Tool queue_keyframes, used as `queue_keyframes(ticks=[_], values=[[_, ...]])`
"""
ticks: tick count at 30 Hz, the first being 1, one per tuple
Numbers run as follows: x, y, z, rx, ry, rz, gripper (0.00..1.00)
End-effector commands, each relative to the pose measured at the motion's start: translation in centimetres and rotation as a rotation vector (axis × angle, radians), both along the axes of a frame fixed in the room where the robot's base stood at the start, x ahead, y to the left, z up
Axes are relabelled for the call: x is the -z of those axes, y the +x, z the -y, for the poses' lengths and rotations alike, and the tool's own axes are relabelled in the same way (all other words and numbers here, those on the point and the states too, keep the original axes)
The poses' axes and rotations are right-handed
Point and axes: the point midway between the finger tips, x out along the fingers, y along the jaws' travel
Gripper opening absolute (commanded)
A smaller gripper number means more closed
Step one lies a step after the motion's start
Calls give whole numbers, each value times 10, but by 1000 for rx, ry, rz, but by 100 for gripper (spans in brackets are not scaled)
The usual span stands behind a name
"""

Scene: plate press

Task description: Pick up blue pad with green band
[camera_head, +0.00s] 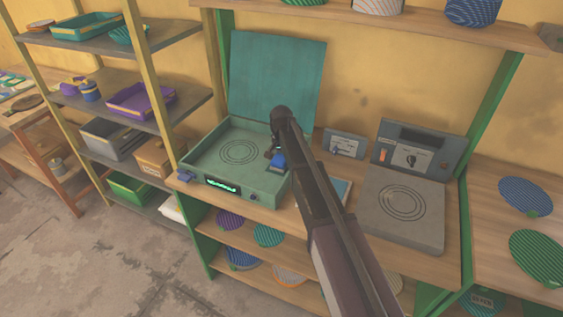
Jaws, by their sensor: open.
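A round blue striped pad (525,195) lies flat on the wooden table at the far right, with a small green spot at its lower edge. Another blue pad (243,258) lies on the shelf below the bench; I cannot tell which one has the green band. My gripper (271,152) is over the right side of the open teal press, apart from both pads. It is open, and its fingers are small and partly hidden by my arm. A small blue part (278,161) shows beside it; I cannot tell what it belongs to.
The teal press (205,172) stands with its lid (277,80) raised. A grey plate device (402,215) stands right of my arm. A green striped pad (537,257) lies on the right table. Purple (230,219) and teal (268,236) pads lie below the bench. Shelves (150,118) stand left.

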Motion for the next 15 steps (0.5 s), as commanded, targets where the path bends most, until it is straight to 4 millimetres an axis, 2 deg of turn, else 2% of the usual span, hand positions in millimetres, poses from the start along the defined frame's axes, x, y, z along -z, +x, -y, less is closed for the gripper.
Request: queue_keyframes(ticks=[8, 11, 15], values=[[0, 0, 0, 0, 0, 0, 100], [0, 0, 0, 0, 0, 0, 76], [0, 0, 0, 0, 0, 0, 35]])
